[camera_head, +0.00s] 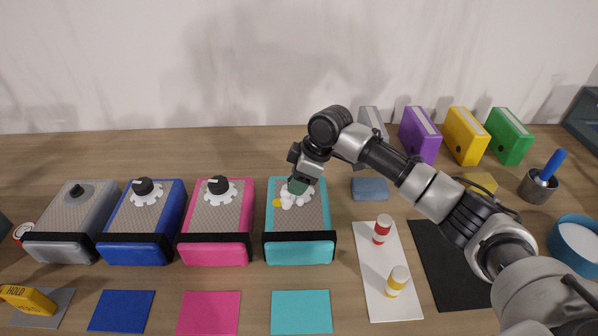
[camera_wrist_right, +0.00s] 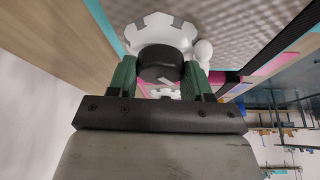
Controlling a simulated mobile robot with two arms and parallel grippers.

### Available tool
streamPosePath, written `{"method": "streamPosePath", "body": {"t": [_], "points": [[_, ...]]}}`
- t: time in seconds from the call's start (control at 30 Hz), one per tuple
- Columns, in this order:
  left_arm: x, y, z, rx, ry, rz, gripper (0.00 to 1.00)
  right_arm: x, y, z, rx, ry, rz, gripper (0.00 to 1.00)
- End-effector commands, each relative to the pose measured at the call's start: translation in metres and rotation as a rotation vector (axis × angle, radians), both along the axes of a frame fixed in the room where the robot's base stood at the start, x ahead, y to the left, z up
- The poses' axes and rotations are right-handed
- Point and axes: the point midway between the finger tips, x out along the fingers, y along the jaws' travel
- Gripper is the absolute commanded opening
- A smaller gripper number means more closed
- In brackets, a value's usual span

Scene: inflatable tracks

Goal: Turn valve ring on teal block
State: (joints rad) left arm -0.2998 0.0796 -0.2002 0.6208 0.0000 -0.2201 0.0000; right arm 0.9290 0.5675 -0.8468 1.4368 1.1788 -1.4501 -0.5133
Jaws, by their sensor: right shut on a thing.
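The teal block (camera_head: 300,249) stands upright-faced on the table, with a grey ribbed top and a black band near its front. A white valve ring (camera_head: 289,201) sits on its top, partly hidden by my right gripper. In the right wrist view, the ring's white notched edge (camera_wrist_right: 160,30) and a black cap (camera_wrist_right: 160,63) show between the green fingers. My left gripper is not in view.
Pink (camera_head: 216,253), blue (camera_head: 132,253) and grey (camera_head: 62,248) blocks stand to the left. Colored mats lie in front. To the right are a white mat (camera_head: 376,265) with two small bottles, a black mat (camera_head: 445,265), binders, a blue box (camera_head: 370,188) and a pot (camera_head: 538,187).

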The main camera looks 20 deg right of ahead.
Motion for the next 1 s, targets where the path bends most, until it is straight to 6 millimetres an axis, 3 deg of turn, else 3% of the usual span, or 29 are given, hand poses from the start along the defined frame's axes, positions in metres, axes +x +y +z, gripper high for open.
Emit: {"method": "streamPosePath", "body": {"t": [0.03,0.5,0.73,1.0], "points": [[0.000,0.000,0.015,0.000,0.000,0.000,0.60,-0.001,0.001,0.006,0.002,0.003,-0.032,0.26],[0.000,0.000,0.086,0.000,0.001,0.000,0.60,-0.002,0.003,0.007,0.003,0.003,-0.418,0.26],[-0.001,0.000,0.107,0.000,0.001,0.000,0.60,-0.002,0.002,0.005,0.002,0.002,-0.564,0.26],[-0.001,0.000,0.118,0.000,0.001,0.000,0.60,-0.002,0.002,0.002,0.002,0.001,-0.654,0.26]]}}
